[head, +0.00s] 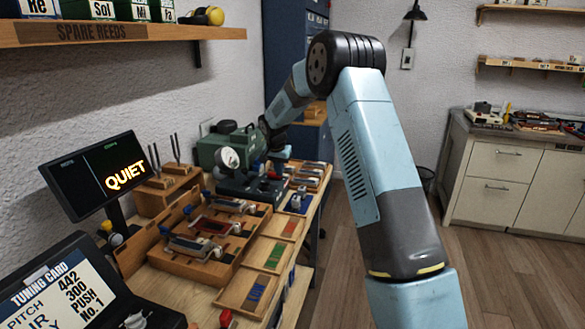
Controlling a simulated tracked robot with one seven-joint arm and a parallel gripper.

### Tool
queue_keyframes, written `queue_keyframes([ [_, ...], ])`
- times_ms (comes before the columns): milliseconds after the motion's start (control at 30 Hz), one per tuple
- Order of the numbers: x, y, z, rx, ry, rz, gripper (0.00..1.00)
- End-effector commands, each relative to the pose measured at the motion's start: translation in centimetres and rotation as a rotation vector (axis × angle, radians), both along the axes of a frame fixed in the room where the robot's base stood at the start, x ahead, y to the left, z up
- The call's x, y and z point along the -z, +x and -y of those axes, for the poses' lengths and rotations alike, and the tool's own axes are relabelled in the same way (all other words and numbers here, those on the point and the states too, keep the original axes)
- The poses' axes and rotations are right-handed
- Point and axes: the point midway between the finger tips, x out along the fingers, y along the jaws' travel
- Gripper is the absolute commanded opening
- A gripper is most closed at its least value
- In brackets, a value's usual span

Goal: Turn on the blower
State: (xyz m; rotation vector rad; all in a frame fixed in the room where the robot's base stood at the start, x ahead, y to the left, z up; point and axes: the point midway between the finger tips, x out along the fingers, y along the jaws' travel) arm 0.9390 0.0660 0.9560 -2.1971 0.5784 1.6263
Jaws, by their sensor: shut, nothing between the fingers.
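A green machine with a round white gauge, likely the blower (212,150), stands at the far end of the workbench against the wall. Its switch cannot be made out at this size. My arm reaches over from the right and bends down toward the bench. My gripper (276,150) is at the right side of the green machine, small and dark in the view. It is shut and holds nothing. Whether its fingertips touch the machine cannot be told. A display (105,172) on the bench reads "QUIET".
A wooden tray (190,270) with several reed parts sits mid-bench, with small coloured compartments (262,290) at its right. A "SPARE REEDS" shelf (110,33) hangs above. The floor (490,280) at right is clear.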

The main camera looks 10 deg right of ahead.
Motion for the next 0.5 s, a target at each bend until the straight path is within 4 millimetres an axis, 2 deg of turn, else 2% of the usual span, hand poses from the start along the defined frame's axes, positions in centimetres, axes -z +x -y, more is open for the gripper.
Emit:
queue_keyframes([
  [500,-0.24,0.37,-0.88,-0.007,0.000,0.002,0.00],
])
